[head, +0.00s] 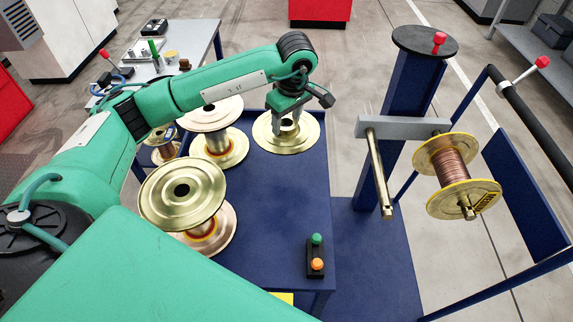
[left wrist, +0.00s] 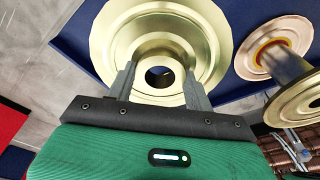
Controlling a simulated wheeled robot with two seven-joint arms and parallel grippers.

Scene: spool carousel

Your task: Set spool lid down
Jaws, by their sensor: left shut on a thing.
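The spool lid is a brassy disc (head: 268,136) with a raised hub, at the back right of the blue table (head: 268,205) in the head view. My left gripper (head: 289,124) is above it with its fingers down at the hub. In the left wrist view the lid (left wrist: 110,45) fills the top middle, and the fingers of my left gripper (left wrist: 160,88) are on both sides of its hub, shut on it. I cannot tell whether the lid touches the table top. My right gripper is not in view.
Spools with brassy flanges (head: 182,190) stand on the table's left side, close to the lid. A button box (head: 316,258) is at the front right. A stand holds a copper-wound spool (head: 449,172) on the right. The table's middle is clear.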

